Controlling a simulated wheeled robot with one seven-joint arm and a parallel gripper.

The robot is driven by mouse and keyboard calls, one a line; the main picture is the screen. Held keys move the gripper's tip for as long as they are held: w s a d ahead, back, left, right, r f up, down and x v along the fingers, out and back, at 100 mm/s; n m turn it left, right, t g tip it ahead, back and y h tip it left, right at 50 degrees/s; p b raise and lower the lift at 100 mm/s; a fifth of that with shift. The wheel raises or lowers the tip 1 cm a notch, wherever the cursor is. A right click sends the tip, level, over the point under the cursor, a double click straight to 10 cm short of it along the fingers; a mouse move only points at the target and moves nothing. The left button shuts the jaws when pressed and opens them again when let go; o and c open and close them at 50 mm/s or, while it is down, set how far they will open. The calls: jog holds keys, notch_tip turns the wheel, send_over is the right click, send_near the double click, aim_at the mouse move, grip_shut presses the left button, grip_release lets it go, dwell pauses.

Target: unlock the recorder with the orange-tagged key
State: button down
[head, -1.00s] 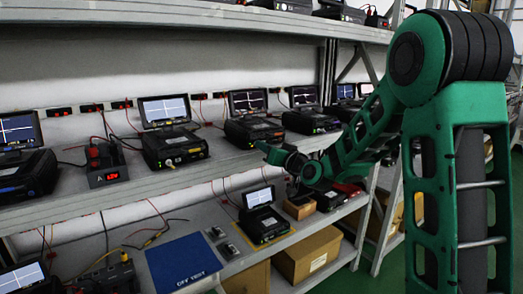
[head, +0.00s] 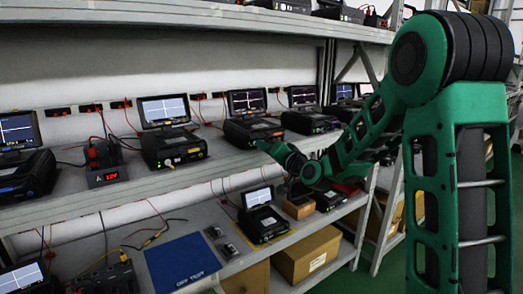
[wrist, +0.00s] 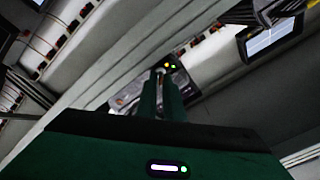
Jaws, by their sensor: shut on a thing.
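My gripper (head: 264,148) reaches in from the right, with its green tip in front of the upper shelf's edge in the head view. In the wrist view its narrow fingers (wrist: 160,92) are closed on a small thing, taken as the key. The key and its orange tag cannot be made out. A recorder with a lit screen (head: 264,222) stands on a yellow-edged spot on the lower shelf. I cannot tell which unit is the task's recorder.
Several similar units with screens (head: 172,146) line the upper shelf (head: 110,192), with thin cables behind. The lower shelf holds a blue mat (head: 181,262) and a small brown box (head: 298,208). A cardboard box (head: 308,256) sits underneath. A rack post stands behind my arm.

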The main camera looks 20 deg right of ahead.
jog(key=shift+d+f, duration=0.15)
jog(key=shift+d, duration=0.2)
jog(key=c, duration=2.3)
grip_release()
jog(key=shift+o, duration=0.2)
jog(key=shift+s, duration=0.1)
jog(key=v, duration=1)
jog(key=shift+s, duration=0.25)
jog(key=shift+a, duration=0.1)
